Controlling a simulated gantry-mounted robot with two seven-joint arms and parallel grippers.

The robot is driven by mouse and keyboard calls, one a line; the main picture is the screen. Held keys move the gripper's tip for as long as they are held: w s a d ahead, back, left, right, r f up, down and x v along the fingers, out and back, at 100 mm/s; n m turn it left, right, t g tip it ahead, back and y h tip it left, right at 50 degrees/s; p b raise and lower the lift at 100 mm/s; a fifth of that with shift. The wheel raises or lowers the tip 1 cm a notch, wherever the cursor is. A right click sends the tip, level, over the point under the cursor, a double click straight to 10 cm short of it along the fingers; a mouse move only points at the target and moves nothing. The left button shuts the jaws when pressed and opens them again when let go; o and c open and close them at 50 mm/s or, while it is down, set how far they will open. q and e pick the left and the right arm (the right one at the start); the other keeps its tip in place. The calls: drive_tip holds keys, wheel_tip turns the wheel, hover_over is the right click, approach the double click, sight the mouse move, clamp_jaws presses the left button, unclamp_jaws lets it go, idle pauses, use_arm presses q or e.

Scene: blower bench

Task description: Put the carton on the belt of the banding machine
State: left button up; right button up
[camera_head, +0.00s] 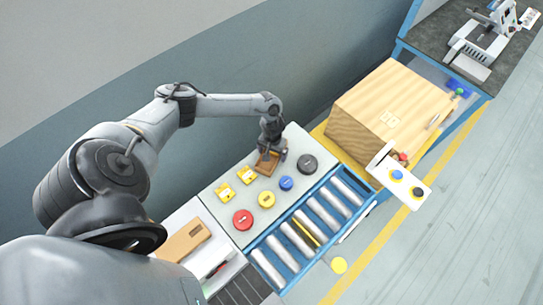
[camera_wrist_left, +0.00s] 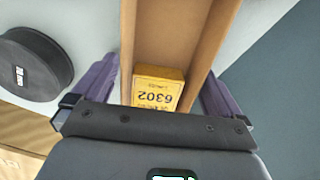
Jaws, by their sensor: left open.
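A small yellow carton marked 6302 (camera_wrist_left: 158,88) lies in a brown open-topped holder (camera_wrist_left: 190,40) in the left wrist view, between the holder's two walls. My left gripper (camera_wrist_left: 158,80) is open, its purple fingers on either side of the holder; I cannot tell whether they touch it. In the head view the left gripper (camera_head: 271,150) is over the brown holder (camera_head: 267,164) at the far edge of the light panel, and hides part of it. Two more yellow cartons lie on the panel, one nearer (camera_head: 225,192) and one farther (camera_head: 246,175). I cannot identify the banding machine's belt for certain.
Red (camera_head: 243,219), yellow (camera_head: 266,199), blue (camera_head: 286,183) and dark (camera_head: 307,164) round pieces stand on the panel. A roller conveyor (camera_head: 315,220) runs alongside. A large wooden box (camera_head: 390,110) stands beyond. A brown flat box (camera_head: 183,240) lies at lower left.

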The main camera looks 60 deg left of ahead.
use_arm(q)
drive_tip(key=c, duration=1.1)
drive_tip(key=shift+o, duration=0.2)
drive_tip(key=shift+r, duration=0.1)
